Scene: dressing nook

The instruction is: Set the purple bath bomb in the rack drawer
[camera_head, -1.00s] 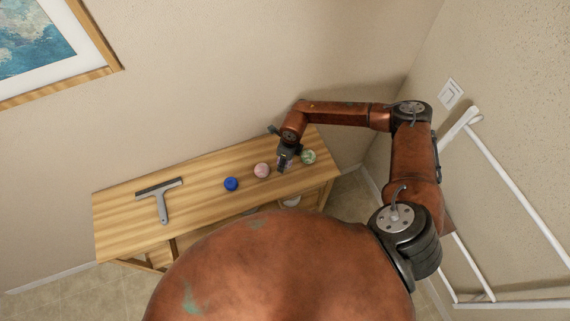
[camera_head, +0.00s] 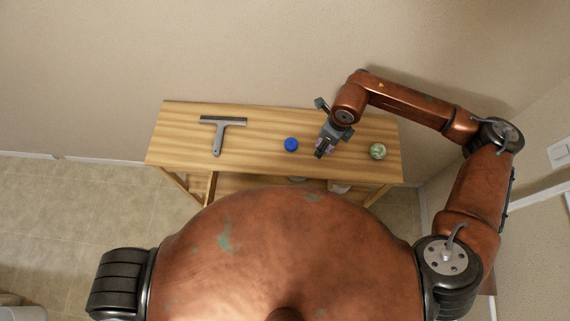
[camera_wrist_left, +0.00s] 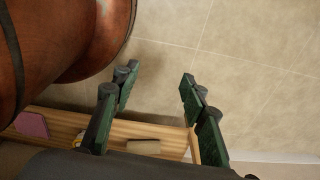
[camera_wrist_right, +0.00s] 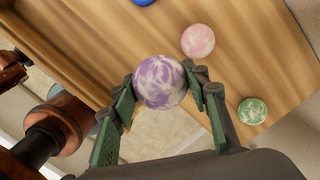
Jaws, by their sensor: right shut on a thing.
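The purple and white bath bomb (camera_wrist_right: 159,82) is between the fingers of my right gripper (camera_wrist_right: 160,84), which is shut on it. In the head view my right gripper (camera_head: 322,152) is over the right half of the wooden bench (camera_head: 250,165), and the purple bomb cannot be made out there. In the right wrist view the bomb appears near the bench's edge, with floor behind it. My left gripper (camera_wrist_left: 157,80) is open and empty, with floor and a wooden edge beyond its fingers. I cannot make out the rack drawer in any view.
On the bench are a blue ball (camera_head: 291,144), a green and white ball (camera_head: 378,151) and a grey squeegee (camera_head: 220,128). A pink ball (camera_wrist_right: 198,41) shows in the right wrist view, near the held bomb. Bare bench lies between the squeegee and blue ball.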

